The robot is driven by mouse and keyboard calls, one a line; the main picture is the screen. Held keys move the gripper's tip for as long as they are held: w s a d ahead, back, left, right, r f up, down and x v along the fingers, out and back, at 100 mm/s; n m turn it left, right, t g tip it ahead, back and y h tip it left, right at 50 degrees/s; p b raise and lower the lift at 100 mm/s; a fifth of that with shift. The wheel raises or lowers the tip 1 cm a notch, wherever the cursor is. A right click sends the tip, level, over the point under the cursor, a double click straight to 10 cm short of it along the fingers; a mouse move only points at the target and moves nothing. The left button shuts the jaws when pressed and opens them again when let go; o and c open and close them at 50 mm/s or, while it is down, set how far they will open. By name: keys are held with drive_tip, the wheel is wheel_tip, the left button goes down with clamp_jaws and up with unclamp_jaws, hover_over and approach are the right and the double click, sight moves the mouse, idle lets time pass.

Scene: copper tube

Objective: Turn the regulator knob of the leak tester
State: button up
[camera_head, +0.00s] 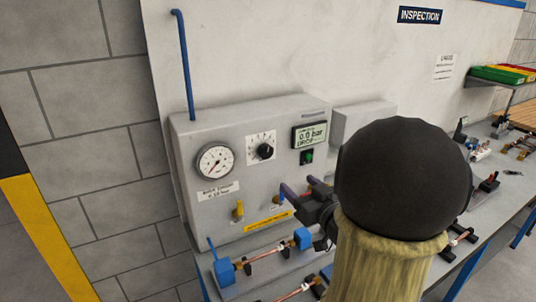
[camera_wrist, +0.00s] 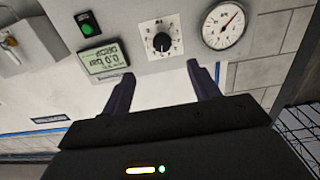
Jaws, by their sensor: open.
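The leak tester (camera_head: 240,120) is a grey box on the bench against the wall. Its regulator knob (camera_head: 264,151) is black, on a white scale plate between the pressure gauge (camera_head: 214,161) and the display (camera_head: 309,135), which reads 0.0 bar. My gripper (camera_head: 300,187) is open and empty, below and right of the knob in the head view. In the wrist view, which is upside down, the knob (camera_wrist: 161,42) shows beyond and between the two spread fingertips (camera_wrist: 160,70), apart from them. My arm hides part of the tester's lower right in the head view.
A green button (camera_head: 306,157) sits below the display. Two brass fittings (camera_head: 239,209) stick out under the gauge and knob. A blue pipe (camera_head: 184,65) rises at the tester's left.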

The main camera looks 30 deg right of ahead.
drive_tip(key=shift+s+r, duration=0.15)
drive_tip(key=shift+r, duration=0.1)
drive_tip(key=shift+w+r+p, duration=0.1)
drive_tip(key=shift+w+p, duration=0.1)
drive_tip(key=shift+p, duration=0.3)
drive_tip(key=p, duration=1.1)
approach(267, 154)
drive_tip(key=w, duration=0.9)
drive_tip(key=shift+r, duration=0.1)
drive_tip(key=shift+w+a, duration=0.1)
drive_tip(key=shift+w, duration=0.25)
drive_tip(key=shift+c, duration=0.4)
